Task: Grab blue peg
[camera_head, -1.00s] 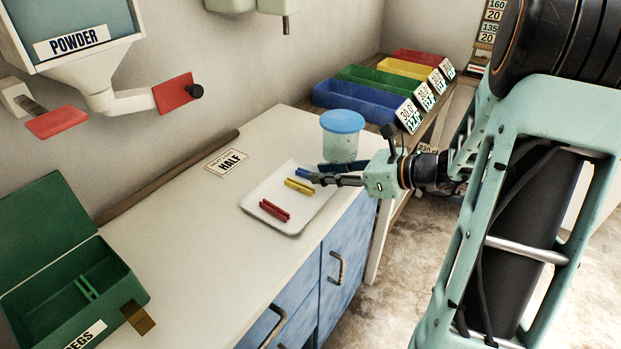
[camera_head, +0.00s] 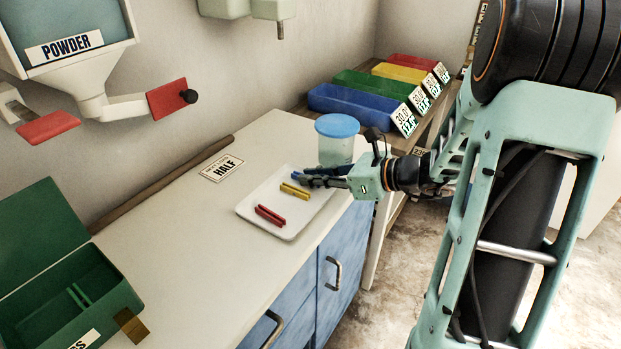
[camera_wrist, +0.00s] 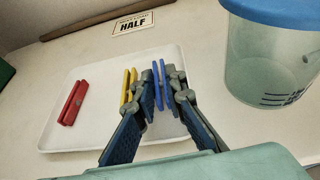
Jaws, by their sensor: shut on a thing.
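The blue peg (camera_wrist: 158,82) is between the fingertips of my gripper (camera_wrist: 160,90) in the wrist view, at the right part of the white tray (camera_wrist: 60,140). My gripper is shut on it. In the head view my gripper (camera_head: 318,178) reaches in from the right over the tray's far end, and the blue peg (camera_head: 297,174) shows only in part at its fingertips. A yellow peg (camera_head: 294,191) lies beside it on the tray. A red peg (camera_head: 270,215) lies nearer the tray's front.
A clear tub with a blue lid (camera_head: 337,125) stands close behind my gripper. A green box (camera_head: 80,300) with green pegs is at the lower left. Blue, green, yellow and red bins (camera_head: 365,104) stand beyond the counter.

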